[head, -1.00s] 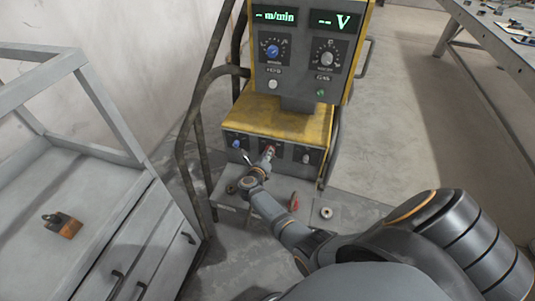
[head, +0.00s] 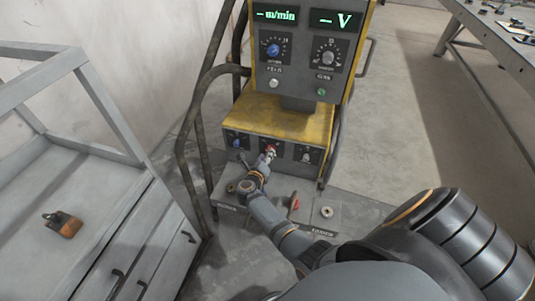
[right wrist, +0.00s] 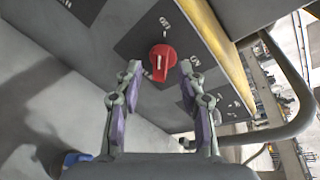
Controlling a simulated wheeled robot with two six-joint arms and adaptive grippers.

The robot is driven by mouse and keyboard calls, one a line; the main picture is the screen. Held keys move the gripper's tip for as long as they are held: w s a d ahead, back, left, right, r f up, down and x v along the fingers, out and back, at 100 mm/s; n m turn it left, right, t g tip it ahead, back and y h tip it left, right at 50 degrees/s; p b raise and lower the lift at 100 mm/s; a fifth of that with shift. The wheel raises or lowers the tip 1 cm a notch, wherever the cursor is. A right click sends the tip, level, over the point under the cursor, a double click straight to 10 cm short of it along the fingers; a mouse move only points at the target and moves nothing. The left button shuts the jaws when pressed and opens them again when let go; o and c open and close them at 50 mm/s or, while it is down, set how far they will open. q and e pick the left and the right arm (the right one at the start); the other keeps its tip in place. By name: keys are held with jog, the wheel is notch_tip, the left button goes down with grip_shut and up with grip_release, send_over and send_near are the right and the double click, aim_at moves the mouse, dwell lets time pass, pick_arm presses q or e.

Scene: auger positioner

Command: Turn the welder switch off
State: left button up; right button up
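The welder switch is a red knob (right wrist: 163,62) on a dark square plate, in the middle of the right wrist view. Small white markings stand around it, too blurred to read with certainty. In the head view the red switch (head: 270,149) is on the middle plate of the lower front of the yellow and grey welder (head: 290,121). My right gripper (right wrist: 156,80) is open, with a fingertip on either side of the knob's near side and visible gaps to it. In the head view my right gripper (head: 267,157) is just in front of the switch. My left gripper is out of view.
A blue knob (head: 236,140) and a grey knob (head: 306,156) flank the switch. Bent dark tubing (head: 184,150) runs along the welder's left. A grey framed cabinet (head: 130,235) stands at left, a workbench (head: 495,38) at top right. Open floor lies right of the welder.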

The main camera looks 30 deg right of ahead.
jog(key=v, duration=0.5)
dwell(0.3)
